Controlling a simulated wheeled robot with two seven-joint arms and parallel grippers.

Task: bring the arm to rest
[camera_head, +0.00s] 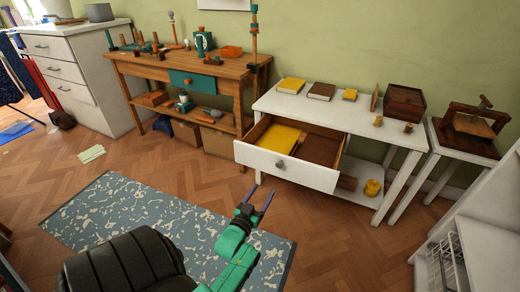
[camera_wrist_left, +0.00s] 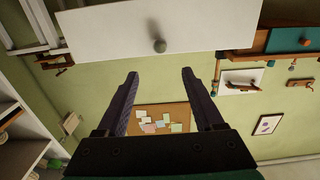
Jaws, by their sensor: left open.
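My left gripper (camera_head: 259,201) is open and empty, held in the air over the floor in front of the white table. Its green arm comes up from the bottom of the head view. In the left wrist view the two dark fingers (camera_wrist_left: 158,80) are spread apart with nothing between them. The white drawer (camera_head: 288,162) of the table is pulled out, and it also shows in the left wrist view (camera_wrist_left: 110,32) beyond the fingertips. A yellow item (camera_head: 281,138) and a brown item (camera_head: 318,149) lie in the drawer. My right gripper is not in view.
The white table (camera_head: 345,119) carries books and a brown box (camera_head: 404,103). A wooden bench (camera_head: 150,68) with tools stands at the back left. A small side table (camera_head: 462,148) and a white shelf unit (camera_head: 490,235) are at the right. A patterned rug (camera_head: 130,215) covers part of the floor.

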